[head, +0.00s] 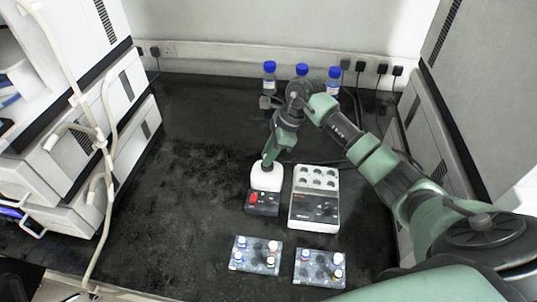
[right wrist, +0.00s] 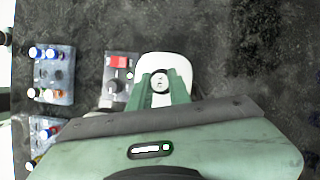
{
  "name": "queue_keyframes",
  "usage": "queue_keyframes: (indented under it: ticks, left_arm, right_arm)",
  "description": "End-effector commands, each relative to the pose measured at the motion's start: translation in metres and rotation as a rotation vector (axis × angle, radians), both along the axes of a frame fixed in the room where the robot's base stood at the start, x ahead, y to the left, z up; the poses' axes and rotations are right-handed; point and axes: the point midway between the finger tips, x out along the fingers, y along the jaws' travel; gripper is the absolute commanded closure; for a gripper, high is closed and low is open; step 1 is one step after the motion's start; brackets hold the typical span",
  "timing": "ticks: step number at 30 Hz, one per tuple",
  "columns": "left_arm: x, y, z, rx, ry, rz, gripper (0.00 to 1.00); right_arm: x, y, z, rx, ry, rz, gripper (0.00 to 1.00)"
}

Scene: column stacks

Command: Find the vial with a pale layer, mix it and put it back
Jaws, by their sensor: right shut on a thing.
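My right gripper (head: 268,163) is over the white top of a small mixer (head: 267,180) with a red switch. In the right wrist view, the right gripper (right wrist: 160,86) is shut on a vial, whose pale round cap (right wrist: 160,80) shows between the green fingers. The white mixer top (right wrist: 178,66) lies beneath it; I cannot tell whether the vial touches it. The vial's body and any layer inside are hidden. Two vial racks stand in front: the left rack (head: 254,266) and the right rack (head: 318,279), each holding vials with coloured caps. My left gripper is not in view.
A white block with several wells (head: 315,222) stands right beside the mixer. Blue-capped bottles (head: 302,70) stand along the back wall. Stacked white instruments (head: 75,160) line the left side, and more stand at the right. The dark bench at left is clear.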

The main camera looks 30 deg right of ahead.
Motion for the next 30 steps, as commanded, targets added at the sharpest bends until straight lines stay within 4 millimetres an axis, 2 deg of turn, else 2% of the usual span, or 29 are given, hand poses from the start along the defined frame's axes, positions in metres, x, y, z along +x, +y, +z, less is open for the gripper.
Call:
queue_keyframes:
  ticks: [30]
  left_arm:
    - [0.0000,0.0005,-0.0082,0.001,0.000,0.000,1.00]
  right_arm:
    - [0.0002,-0.0003,-0.0071,0.000,-0.001,0.000,1.00]
